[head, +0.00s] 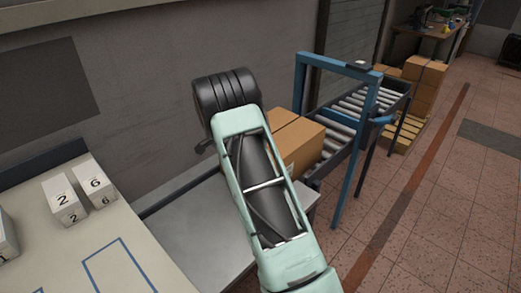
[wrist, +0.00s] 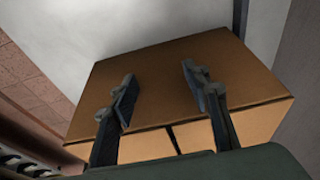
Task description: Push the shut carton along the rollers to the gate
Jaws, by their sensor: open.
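The brown carton (head: 299,138) stands at the near end of the roller track, just short of the blue gate frame (head: 338,66). My arm hides its left part in the head view. In the wrist view the carton (wrist: 250,80) fills the middle, its top flat and shut. My gripper (wrist: 158,74) is open and empty, with both fingers apart in front of the carton's top face. I cannot tell whether they touch it. The fingers are hidden in the head view. Rollers (head: 339,130) show beside the carton and run on through the gate.
A bare grey metal table (head: 205,235) lies on the near side of the carton. A pale table with numbered white blocks (head: 63,201) is at left. Stacked cartons (head: 424,80) stand on a pallet beyond the rollers. The tiled floor at right is open.

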